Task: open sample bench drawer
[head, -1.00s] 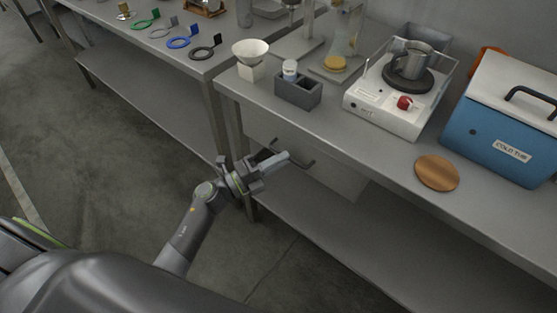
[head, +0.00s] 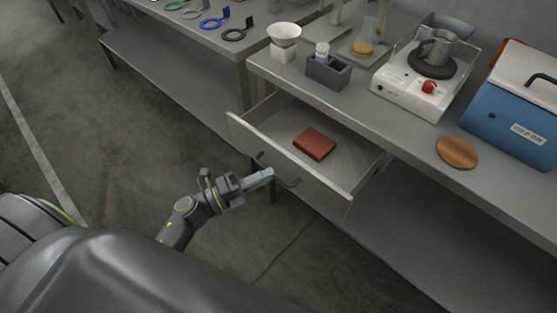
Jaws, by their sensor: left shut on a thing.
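The sample bench (head: 405,135) has a drawer (head: 325,183) under its top, and the drawer is pulled well out. A red-brown flat block (head: 314,143) lies inside it. A dark bar handle (head: 281,177) runs along the drawer front. My left gripper (head: 268,174) is at the handle and shut on it, hiding its middle. My right gripper is not in view.
On the bench top stand a white funnel (head: 285,37), a grey block rack (head: 328,71), a hotplate (head: 412,92) with a metal beaker, a cork disc (head: 457,151) and a blue cooler (head: 515,115). Open floor lies left of the drawer.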

